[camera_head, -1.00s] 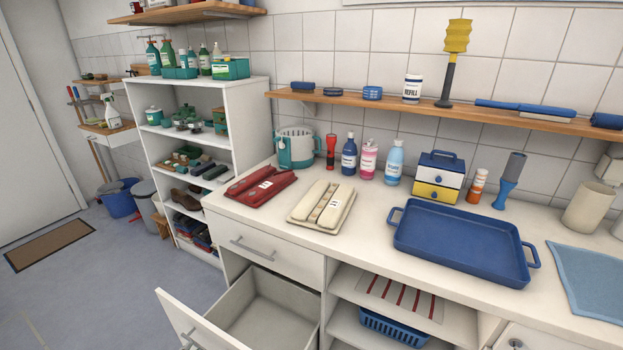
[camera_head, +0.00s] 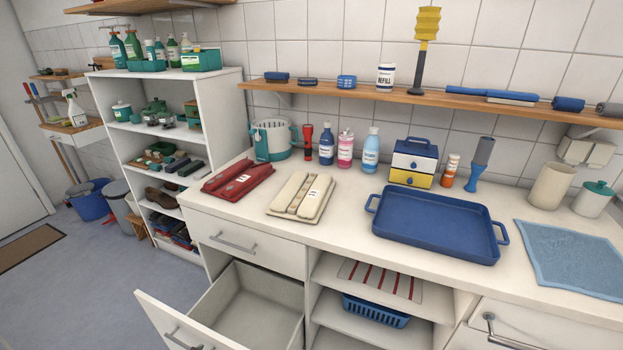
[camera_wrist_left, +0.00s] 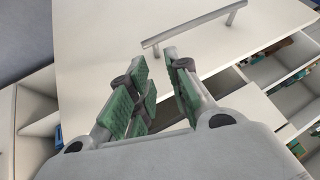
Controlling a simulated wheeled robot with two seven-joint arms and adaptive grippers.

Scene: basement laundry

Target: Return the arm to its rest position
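My left gripper (camera_wrist_left: 157,65) shows only in the left wrist view. Its green-padded fingers are apart and I see nothing held between them. Beyond the fingertips is a white panel with a grey bar handle (camera_wrist_left: 195,24); the gripper appears clear of the handle. Neither of my arms nor grippers shows in the head view. My right gripper is in no view.
Below the white counter (camera_head: 345,228), a drawer (camera_head: 250,305) stands pulled out at the lower left. A blue tray (camera_head: 437,229), a red case (camera_head: 238,180) and a cream case (camera_head: 300,197) lie on the counter. A wooden shelf (camera_head: 455,98) runs above.

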